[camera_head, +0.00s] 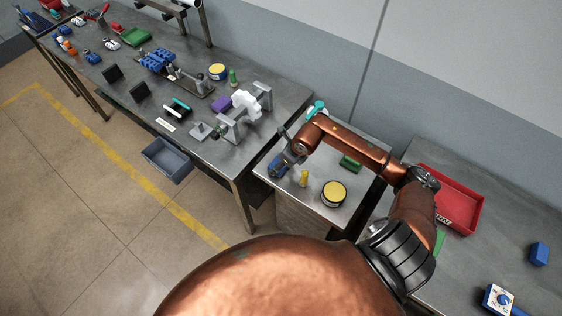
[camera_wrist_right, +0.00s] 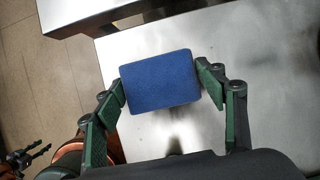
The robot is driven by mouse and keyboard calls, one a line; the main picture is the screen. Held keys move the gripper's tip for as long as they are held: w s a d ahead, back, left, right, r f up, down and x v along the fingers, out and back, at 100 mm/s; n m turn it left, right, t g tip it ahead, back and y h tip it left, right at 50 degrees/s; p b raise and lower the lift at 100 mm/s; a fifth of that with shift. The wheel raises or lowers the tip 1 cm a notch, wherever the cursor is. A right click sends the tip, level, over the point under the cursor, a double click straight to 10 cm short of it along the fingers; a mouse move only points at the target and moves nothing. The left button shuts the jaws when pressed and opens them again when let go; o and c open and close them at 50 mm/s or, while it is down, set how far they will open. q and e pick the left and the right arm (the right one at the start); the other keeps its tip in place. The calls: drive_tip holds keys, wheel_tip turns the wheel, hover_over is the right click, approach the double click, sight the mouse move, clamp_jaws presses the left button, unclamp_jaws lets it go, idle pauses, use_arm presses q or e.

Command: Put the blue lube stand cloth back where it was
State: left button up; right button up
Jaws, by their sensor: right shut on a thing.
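The blue cloth (camera_wrist_right: 160,82) is a small, thick, rounded rectangular pad. My right gripper (camera_wrist_right: 162,84) is shut on it, with one green finger pressed to each side, in the right wrist view. Behind the cloth is the bare metal top of the small middle stand (camera_wrist_right: 270,110). In the head view my right gripper (camera_head: 279,164) and the blue cloth (camera_head: 274,168) are at the left side of this stand (camera_head: 322,218). I cannot tell the gap between cloth and stand. A dark gripper, apparently my left (camera_wrist_right: 27,157), shows small with its prongs apart at the lower left of the wrist view.
On the stand are a yellow round tin (camera_head: 333,194), a small yellow bottle (camera_head: 304,178) and a green block (camera_head: 350,162). The long bench at left holds a purple block (camera_head: 221,103) and fixtures. A red tray (camera_head: 455,200) and blue block (camera_head: 538,253) are on the right bench.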

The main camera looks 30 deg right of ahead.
drive_tip(key=shift+f, duration=0.1)
drive_tip(key=o, duration=1.2)
drive_tip(key=v, duration=1.2)
